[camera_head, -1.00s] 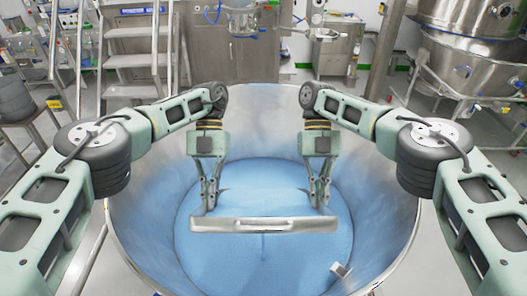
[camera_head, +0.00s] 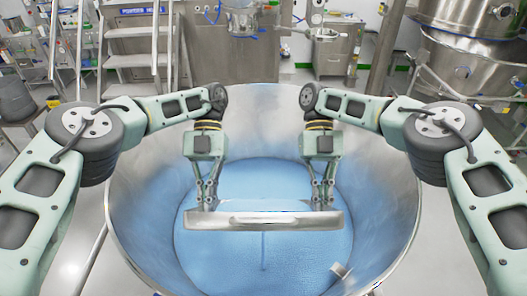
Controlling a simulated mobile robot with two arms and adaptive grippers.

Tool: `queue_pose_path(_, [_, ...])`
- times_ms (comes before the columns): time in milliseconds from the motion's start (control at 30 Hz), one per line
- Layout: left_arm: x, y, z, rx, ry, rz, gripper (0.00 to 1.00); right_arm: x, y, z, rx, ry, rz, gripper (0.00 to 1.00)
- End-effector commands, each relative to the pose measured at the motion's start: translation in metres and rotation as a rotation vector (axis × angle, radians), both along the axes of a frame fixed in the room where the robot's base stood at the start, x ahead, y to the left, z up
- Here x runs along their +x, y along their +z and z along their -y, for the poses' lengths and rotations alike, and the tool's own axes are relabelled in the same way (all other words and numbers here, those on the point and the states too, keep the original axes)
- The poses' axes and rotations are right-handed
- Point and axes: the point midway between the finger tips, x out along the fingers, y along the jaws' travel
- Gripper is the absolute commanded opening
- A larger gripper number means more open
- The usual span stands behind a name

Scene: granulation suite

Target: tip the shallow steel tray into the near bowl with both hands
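The shallow steel tray (camera_head: 263,221) is in the air over the middle of the large steel near bowl (camera_head: 150,205), with its long side facing me. A strip of its top shows behind its near edge; I cannot make out any contents. My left gripper (camera_head: 209,202) is shut on the tray's left part and my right gripper (camera_head: 322,200) on its right part, both from the far side. The tray hides the fingertips in part. Pale blue material (camera_head: 230,255) covers the bowl's floor. A thin blue line shows below the tray's middle; I cannot tell whether it is falling.
A small metal piece (camera_head: 340,270) shows inside the bowl at the lower right. Steel steps (camera_head: 133,60) and a steel cabinet (camera_head: 340,50) stand behind the bowl. Large steel vessels (camera_head: 460,65) stand at the back right. A dark container (camera_head: 14,98) is at the far left.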

Motion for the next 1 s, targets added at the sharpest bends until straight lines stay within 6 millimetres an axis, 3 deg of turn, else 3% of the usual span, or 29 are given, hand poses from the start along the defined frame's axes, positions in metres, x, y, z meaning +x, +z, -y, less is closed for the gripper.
queue_pose_path(267, [-0.001, 0.001, -0.003, 0.008, -0.001, -0.004, 0.00, 0.000, 0.001, 0.003, -0.008, 0.000, -0.004, 0.00])
queue_pose_path(700, [-0.028, 0.020, -0.003, 0.009, -0.002, -0.115, 0.00, -0.028, 0.019, 0.003, -0.010, 0.000, -0.115, 0.00])
queue_pose_path(1000, [-0.030, 0.020, -0.003, 0.008, 0.000, -0.124, 0.00, -0.030, 0.020, 0.003, -0.009, -0.002, -0.123, 0.00])
